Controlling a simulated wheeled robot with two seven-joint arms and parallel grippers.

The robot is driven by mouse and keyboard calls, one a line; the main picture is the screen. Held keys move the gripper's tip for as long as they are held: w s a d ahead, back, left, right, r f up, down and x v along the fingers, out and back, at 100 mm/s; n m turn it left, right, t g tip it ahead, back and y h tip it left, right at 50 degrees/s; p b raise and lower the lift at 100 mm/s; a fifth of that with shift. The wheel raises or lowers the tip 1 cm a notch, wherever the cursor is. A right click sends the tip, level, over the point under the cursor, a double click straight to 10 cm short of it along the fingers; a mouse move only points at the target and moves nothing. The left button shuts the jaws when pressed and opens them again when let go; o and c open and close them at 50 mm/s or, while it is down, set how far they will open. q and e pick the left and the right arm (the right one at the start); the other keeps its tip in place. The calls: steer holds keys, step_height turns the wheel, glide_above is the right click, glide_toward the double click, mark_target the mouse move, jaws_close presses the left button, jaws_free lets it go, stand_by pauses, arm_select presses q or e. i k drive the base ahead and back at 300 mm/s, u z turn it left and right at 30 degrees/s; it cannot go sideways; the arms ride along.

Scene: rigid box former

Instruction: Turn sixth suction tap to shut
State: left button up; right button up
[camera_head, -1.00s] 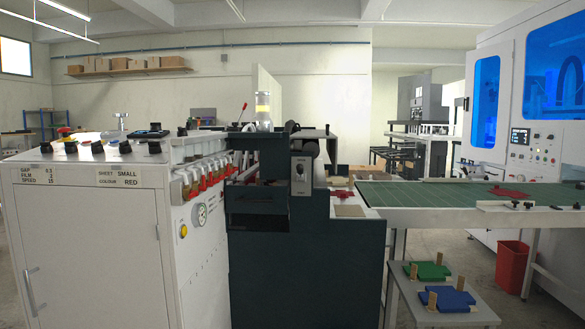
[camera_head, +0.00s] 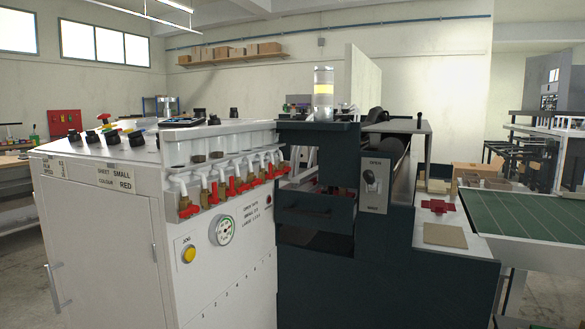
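A row of brass suction taps with red handles (camera_head: 213,194) runs along the upper side of the white cabinet (camera_head: 105,225), receding to the right. The nearest tap (camera_head: 187,206) is at the left end of the row. The far taps (camera_head: 268,173) are small and crowded close to the dark machine, so I cannot tell the exact handle angle of the sixth. Small numbers and a printed label are on the panel below the taps. Neither of my grippers is in view.
A pressure gauge (camera_head: 224,230) and a yellow button (camera_head: 189,254) are below the taps. The dark green machine (camera_head: 330,255) stands just right of the row. A green-topped table (camera_head: 535,225) is at the right. Grey floor shows at the lower right.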

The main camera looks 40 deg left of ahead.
mark_target(269, 177)
steer(key=u, duration=0.75)
steer(key=i, duration=0.95)
steer(key=u, duration=0.95)
